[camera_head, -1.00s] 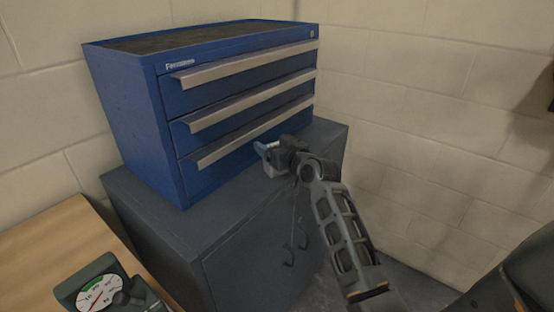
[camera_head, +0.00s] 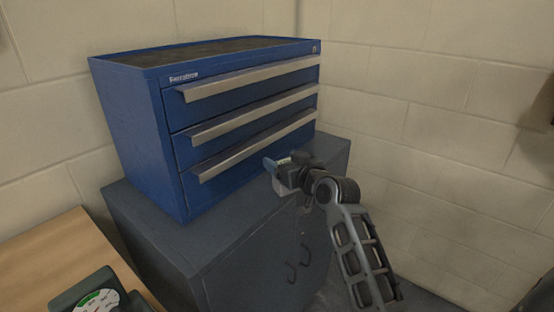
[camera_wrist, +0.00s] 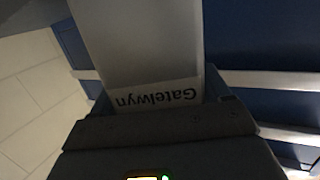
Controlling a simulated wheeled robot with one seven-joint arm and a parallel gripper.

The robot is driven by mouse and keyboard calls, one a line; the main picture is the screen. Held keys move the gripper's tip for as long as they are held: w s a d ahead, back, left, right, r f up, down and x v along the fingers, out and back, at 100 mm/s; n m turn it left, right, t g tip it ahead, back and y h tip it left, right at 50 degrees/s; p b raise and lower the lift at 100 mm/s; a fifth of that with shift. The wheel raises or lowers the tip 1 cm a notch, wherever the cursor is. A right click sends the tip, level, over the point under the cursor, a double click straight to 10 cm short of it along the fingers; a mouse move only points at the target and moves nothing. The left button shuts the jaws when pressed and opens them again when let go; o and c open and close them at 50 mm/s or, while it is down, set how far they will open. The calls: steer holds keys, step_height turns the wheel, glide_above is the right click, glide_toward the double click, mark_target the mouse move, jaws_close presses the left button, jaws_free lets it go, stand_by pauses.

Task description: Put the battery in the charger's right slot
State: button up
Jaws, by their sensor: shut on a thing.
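My gripper (camera_head: 277,168) is in front of the blue drawer chest's lower right part, above the dark grey cabinet. It is shut on a small pale thing (camera_head: 284,186), which hangs just below the fingers. In the wrist view, a pale grey block (camera_wrist: 140,45) with an upside-down "Gatelwyn" label fills the upper middle; I take it as the held battery. A dark housing with a small yellow display and green light crosses the bottom of that view. The fingertips are not clear there. I cannot make out a charger in any view.
The blue three-drawer chest (camera_head: 140,125) stands on the dark grey cabinet (camera_head: 240,245), whose door carries dark hooks. Pale block walls (camera_head: 425,120) close the corner.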

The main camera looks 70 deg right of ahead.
steer(key=f+b+v, duration=0.2)
steer(key=v, duration=1.1)
steer(key=shift+s+a, duration=0.25)
steer(key=shift+s, duration=0.15)
steer(key=shift+d+r, duration=0.1)
steer(key=shift+d, duration=0.05)
